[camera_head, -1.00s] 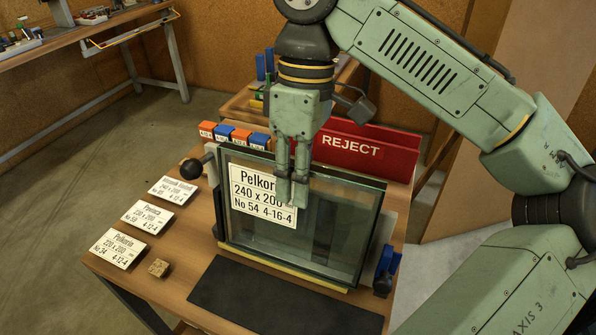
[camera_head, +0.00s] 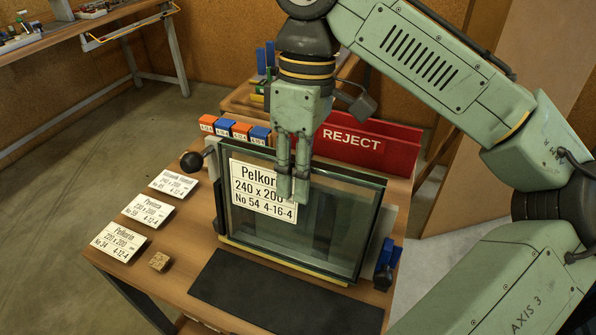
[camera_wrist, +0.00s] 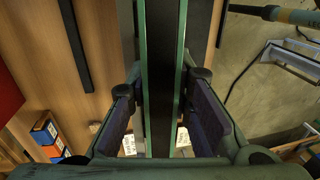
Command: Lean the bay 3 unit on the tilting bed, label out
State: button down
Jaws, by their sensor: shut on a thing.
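The glass unit (camera_head: 330,238) is a double pane with a dark spacer edge. It stands nearly upright at the tilting bed, its lower edge by the bed's yellow strip (camera_head: 285,263). Its white label (camera_head: 264,188) faces the head camera and reads Pelkorin, 240 x 200, No 54, 4-16-4. My gripper (camera_head: 293,200) is shut on the unit's top edge, partly covering the label's right side. In the wrist view the unit's long edge (camera_wrist: 160,60) runs between my fingers (camera_wrist: 160,105). Whether the lower edge bears on the bed is unclear.
A red REJECT bin (camera_head: 365,150) and orange and blue blocks (camera_head: 240,131) stand behind the unit. Several white cards (camera_head: 118,241) and a small wooden block (camera_head: 159,261) lie left. A black knob (camera_head: 191,161) juts out left. A dark mat (camera_head: 285,293) lies bare in front.

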jog(key=c, duration=1.4)
grip_release()
jog(key=shift+o, duration=0.2)
jog(key=shift+f, duration=0.1)
jog(key=shift+w+d+r, duration=0.1)
jog(key=shift+w+r, duration=0.1)
jog(key=shift+r, duration=1.05)
jog(key=shift+w+d+r, duration=0.1)
jog(key=shift+w+r, duration=0.15)
jog(key=shift+r, duration=1)
jog(key=shift+w+d+r, duration=0.1)
jog(key=shift+w+r, duration=0.1)
jog(key=shift+r, duration=1.05)
